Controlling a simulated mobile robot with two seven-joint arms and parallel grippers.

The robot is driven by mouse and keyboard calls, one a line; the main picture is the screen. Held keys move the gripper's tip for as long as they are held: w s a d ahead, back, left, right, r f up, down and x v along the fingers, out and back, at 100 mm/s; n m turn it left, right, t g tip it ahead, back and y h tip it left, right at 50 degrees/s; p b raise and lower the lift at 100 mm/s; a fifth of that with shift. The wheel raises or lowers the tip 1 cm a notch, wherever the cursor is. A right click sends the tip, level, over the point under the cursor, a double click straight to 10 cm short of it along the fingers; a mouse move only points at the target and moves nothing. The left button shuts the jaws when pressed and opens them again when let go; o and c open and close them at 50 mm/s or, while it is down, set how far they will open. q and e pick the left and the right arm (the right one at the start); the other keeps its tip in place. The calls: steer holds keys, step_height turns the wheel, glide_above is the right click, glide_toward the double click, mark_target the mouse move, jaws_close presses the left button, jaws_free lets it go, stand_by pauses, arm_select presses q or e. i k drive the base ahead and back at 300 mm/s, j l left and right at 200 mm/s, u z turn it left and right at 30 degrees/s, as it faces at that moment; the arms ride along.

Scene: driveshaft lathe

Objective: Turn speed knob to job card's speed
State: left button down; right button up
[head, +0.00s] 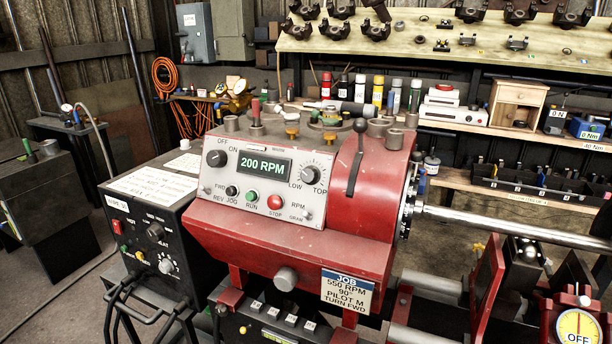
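The speed knob (310,174) is a silver dial at the upper right of the grey control panel (245,205) on the red lathe headstock. Its scale is marked LOW at lower left and TOP at right. The green display (264,166) beside it reads 200 RPM. The job card (346,290) hangs on the lathe's lower front right and reads 550 RPM, 90°, PILOT M, TURN FWD. Neither of my grippers shows in the head view.
A black OFF/ON knob (217,158), a green RUN button (251,197) and a red STOP button (275,202) share the panel. A black lever (356,155) rises right of it. A black welder box (150,240) stands at left. A steel shaft (520,228) extends right.

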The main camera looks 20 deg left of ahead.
mark_target(311, 175)
steer(key=k+j+u, duration=0.15)
steer(key=k+u, duration=0.15)
steer(key=u, duration=0.2)
steer(key=k+j+u, duration=0.2)
steer(key=u, duration=0.25)
steer(key=k+j+u, duration=0.2)
steer(key=j+u, duration=0.3)
steer(key=l, duration=0.1)
